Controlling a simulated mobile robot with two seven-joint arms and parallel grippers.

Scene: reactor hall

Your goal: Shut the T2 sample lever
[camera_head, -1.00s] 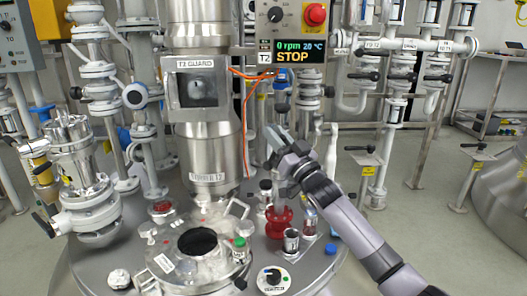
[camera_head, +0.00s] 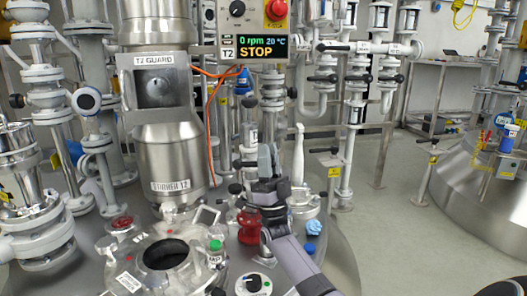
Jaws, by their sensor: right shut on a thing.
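My right gripper (camera_head: 267,161) stands upright over the rear right of the silver vessel lid, below the T2 display (camera_head: 263,48), which reads STOP. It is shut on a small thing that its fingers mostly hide. The dark lever of the T2 sample valve (camera_head: 244,164) shows just left of the fingers, so the held thing appears to be this lever. Its exact angle is hidden by the gripper. My left gripper is not in view.
A red flanged spool (camera_head: 249,228) stands just left of my right wrist. The open vessel mouth (camera_head: 166,254) and a green-capped bottle (camera_head: 216,250) are further left. A white upright handle (camera_head: 298,155) stands close on the right. Open floor (camera_head: 398,215) lies beyond.

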